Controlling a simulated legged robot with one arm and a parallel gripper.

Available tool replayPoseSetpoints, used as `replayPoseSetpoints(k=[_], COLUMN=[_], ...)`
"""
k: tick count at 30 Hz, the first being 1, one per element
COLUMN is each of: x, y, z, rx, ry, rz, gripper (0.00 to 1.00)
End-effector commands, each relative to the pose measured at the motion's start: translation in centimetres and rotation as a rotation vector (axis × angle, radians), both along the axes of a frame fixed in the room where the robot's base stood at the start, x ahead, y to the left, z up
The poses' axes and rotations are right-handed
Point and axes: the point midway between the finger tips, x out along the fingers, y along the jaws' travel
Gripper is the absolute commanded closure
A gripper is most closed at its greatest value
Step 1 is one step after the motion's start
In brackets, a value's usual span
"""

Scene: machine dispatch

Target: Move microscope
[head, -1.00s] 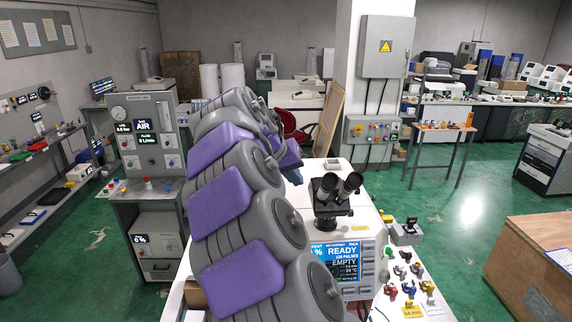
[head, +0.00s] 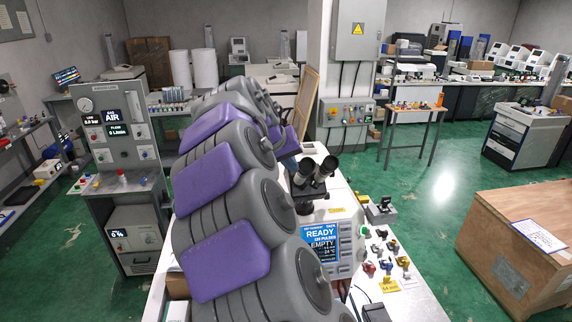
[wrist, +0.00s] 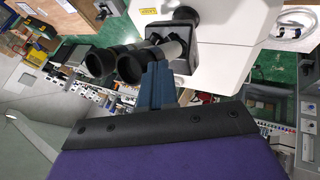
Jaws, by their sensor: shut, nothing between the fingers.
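The microscope (head: 310,182) is black with two eyepieces and stands on a white machine (head: 345,240) with a READY screen on the workbench. In the wrist view the microscope (wrist: 178,42) shows sideways, its two eyepieces pointing left. My gripper (wrist: 155,78) shows its blue fingers shut and empty, close to the eyepieces in the picture. I cannot tell whether they touch. In the head view my purple and grey arm hides most of the gripper and part of the bench left of the microscope.
Small coloured connectors (head: 383,262) and a grey box (head: 381,210) lie right of the machine. A wooden crate (head: 525,245) stands on the right. A gas panel cabinet (head: 118,140) is on the left. Green floor (head: 430,195) is open between bench and crate.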

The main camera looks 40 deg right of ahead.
Motion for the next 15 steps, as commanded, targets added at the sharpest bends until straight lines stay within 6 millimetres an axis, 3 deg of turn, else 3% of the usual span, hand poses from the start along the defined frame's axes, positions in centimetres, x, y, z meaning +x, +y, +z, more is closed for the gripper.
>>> replayPoseSetpoints(k=[9,15], x=[-2.5,-3.4], y=[-1.9,-3.0], z=[-0.2,-0.2], rx=[0.001,0.0], ry=[0.0,0.004], rz=[0.168,0.175], gripper=[1.0,1.0])
